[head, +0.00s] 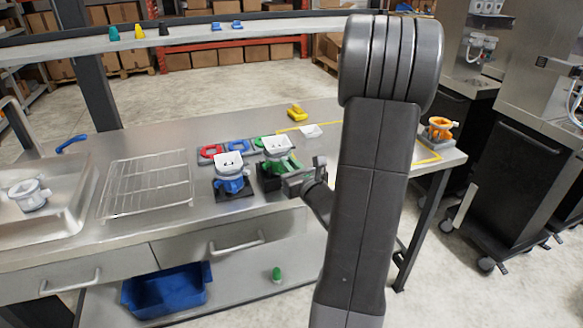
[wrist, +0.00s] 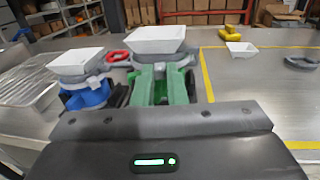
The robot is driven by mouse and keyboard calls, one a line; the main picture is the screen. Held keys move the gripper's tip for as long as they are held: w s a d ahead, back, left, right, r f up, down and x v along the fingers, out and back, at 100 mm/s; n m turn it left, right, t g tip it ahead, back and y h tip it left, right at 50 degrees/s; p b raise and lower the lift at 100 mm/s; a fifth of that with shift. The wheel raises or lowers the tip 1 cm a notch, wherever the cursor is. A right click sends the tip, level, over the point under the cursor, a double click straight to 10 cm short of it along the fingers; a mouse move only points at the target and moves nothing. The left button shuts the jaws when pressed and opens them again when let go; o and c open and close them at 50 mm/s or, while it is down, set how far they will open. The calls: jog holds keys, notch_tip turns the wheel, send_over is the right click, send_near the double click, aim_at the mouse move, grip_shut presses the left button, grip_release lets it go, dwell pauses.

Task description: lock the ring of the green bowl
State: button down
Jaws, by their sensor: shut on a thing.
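The green bowl (head: 283,164) stands on a dark base on the steel table, right of the blue bowl. A white square-topped hopper (head: 277,145) sits above it, with a grey ring (wrist: 187,62) around the joint. In the wrist view the green bowl (wrist: 160,88) is straight ahead, close to the jaws. My gripper (head: 301,180) is at the front right of the green bowl, low and level with its body. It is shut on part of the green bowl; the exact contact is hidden. I cannot tell how far the ring is turned.
The blue bowl (head: 231,184) with its white hopper stands close on the left. A wire rack (head: 146,186) lies further left. Red (head: 209,152) and blue (head: 238,146) rings lie behind. A yellow object (head: 297,112) and a white dish (head: 311,131) are at the back; an orange bowl (head: 440,128) is right.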

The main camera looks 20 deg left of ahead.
jog(key=c, duration=1.4)
grip_release()
jog(key=shift+c, duration=0.2)
jog(key=b+v, duration=0.1)
jog(key=v, duration=1.3)
jog(key=shift+b, duration=0.3)
jog(key=shift+w+a, duration=0.1)
jog(key=shift+w, duration=0.05)
jog(key=p+x, duration=0.1)
jog(key=x, duration=1.2)
jog(key=shift+w+a+p, duration=0.25)
jog(key=shift+a+p, duration=0.05)
jog(key=shift+s+d, duration=0.1)
jog(key=shift+d, duration=0.05)
